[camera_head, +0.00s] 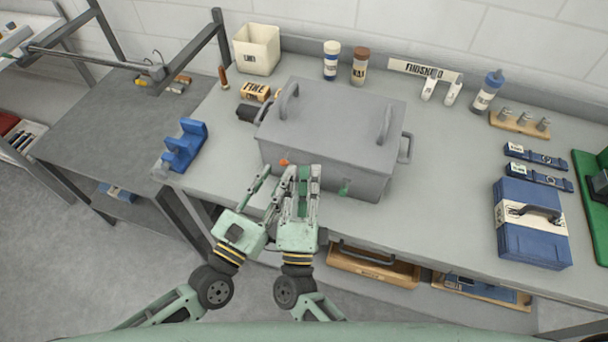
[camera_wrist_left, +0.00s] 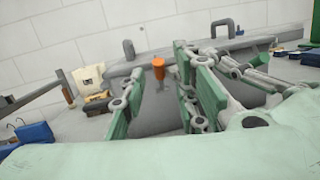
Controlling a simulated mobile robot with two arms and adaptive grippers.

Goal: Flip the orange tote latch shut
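The orange tote latch (camera_head: 284,162) is a small orange tab on the near face of the grey lidded tote (camera_head: 335,112), left of centre. In the left wrist view the orange latch (camera_wrist_left: 158,67) stands out against the grey wall. My left gripper (camera_head: 277,174) is just in front of it, open and empty. Its fingers (camera_wrist_left: 170,85) spread on either side of the latch in that view; contact cannot be told. My right gripper (camera_head: 305,172) is close beside the left, near the tote's front; its finger gap is unclear. A green latch (camera_head: 344,188) sits farther right on the same face.
The tote stands on a grey bench (camera_head: 430,215). A blue holder (camera_head: 184,146) lies to the left, and a small FINE box (camera_head: 255,91) is behind-left. A blue case (camera_head: 530,222) is at the right. The bench between tote and case is clear.

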